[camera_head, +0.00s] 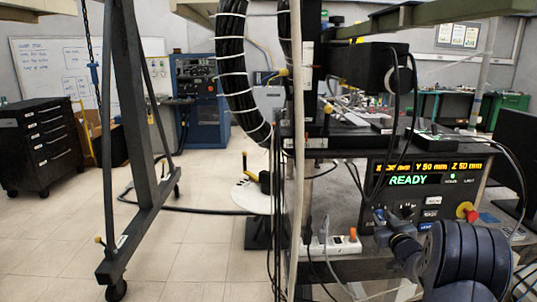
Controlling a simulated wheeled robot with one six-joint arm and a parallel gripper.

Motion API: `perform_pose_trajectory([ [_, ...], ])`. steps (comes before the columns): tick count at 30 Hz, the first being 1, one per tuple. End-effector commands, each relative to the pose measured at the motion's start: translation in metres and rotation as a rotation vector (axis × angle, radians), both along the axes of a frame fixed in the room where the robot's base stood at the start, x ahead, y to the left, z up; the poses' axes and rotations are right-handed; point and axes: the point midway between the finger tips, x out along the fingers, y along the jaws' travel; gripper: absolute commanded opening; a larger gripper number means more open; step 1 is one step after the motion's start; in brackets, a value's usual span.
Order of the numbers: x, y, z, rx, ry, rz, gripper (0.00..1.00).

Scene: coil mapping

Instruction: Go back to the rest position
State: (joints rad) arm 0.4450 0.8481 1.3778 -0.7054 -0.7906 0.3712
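My arm shows at the lower right, with thick dark ribbed links in front of the control box. Its far end, which looks like my gripper (389,219), is small and dark against the lower part of the control box (372,196). I cannot make out its fingers or whether it holds anything. The box's display (409,180) reads READY in green, with Y 50 mm and Z 50 mm in orange above it. A red and yellow knob (467,212) sits on the box's right side.
A power strip (329,245) and hanging cables are left of my arm. A dark wheeled frame (140,160) stands at the left, with a black drawer cabinet (41,145) behind it. A round white stand (252,197) is mid-floor. Tiled floor (190,255) is open between them.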

Motion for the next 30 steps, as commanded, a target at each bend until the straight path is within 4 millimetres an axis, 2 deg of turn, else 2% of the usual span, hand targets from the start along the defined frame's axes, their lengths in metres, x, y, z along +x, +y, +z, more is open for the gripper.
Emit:
perform_pose_trajectory([
  [8, -0.001, -0.002, 0.003, 0.166, 0.007, -0.001, 0.34],
  [27, -0.112, -0.006, 0.000, 0.158, 0.005, -0.003, 0.34],
  [30, -0.112, 0.003, 0.002, 0.154, 0.032, -0.021, 0.34],
])
